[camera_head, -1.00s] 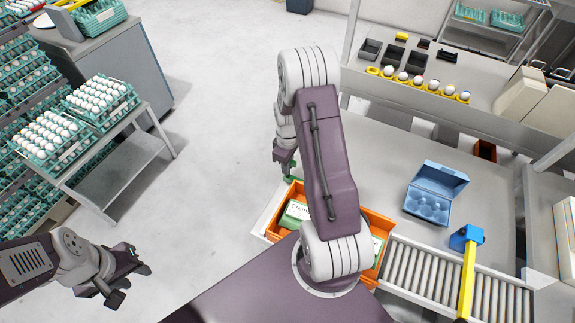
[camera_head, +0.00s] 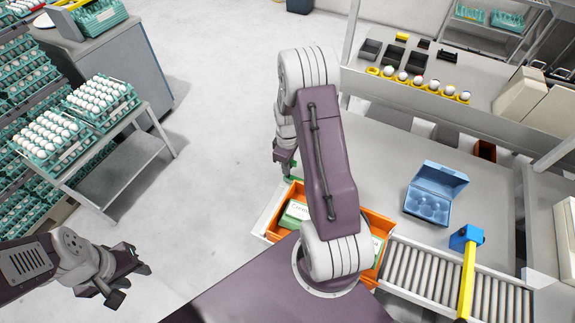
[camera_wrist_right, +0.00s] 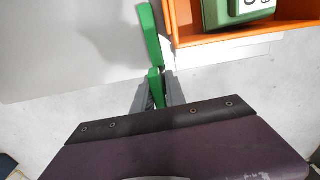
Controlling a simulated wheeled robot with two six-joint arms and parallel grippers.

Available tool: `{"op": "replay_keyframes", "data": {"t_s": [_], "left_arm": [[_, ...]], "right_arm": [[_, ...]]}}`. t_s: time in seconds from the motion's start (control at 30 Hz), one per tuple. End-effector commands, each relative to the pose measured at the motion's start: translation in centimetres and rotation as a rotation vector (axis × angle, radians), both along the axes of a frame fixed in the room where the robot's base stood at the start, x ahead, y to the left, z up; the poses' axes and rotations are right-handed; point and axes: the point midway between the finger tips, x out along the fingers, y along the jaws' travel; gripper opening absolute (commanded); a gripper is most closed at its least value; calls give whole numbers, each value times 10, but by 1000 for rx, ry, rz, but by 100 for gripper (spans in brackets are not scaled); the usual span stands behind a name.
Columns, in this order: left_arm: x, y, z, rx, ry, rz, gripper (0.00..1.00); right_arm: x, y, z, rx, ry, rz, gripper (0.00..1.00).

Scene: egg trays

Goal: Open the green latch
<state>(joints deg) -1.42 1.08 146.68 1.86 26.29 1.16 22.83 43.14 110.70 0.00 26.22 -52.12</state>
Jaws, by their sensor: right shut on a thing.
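The green latch (camera_wrist_right: 151,40) shows in the right wrist view as a green bar beside the corner of an orange crate (camera_wrist_right: 225,37). My right gripper (camera_wrist_right: 158,92) is shut on the lower end of the green latch. In the head view the right gripper (camera_head: 286,172) is at the table's left edge, by a small green piece of the latch (camera_head: 291,178). My right arm hides part of the crate there.
The orange crate (camera_head: 375,217) holds green cartons (camera_head: 294,213). A blue open egg box (camera_head: 429,203) stands on the table, with a roller conveyor (camera_head: 425,274) in front. A rack of egg trays (camera_head: 105,120) stands at the left. The floor between is clear.

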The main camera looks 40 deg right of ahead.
Motion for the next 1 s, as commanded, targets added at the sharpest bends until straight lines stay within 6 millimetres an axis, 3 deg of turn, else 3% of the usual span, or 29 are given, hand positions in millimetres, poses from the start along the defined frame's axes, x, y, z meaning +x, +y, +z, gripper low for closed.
{"op": "replay_keyframes", "data": {"t_s": [0.27, 1.0], "left_arm": [[0, 0, 5, 0, 0, 0, 36], [0, 0, 17, 0, 0, 0, 36]], "right_arm": [[1, -1, 2, -2, -4, 168, 0], [2, -1, 3, -4, -6, 869, 0]]}}
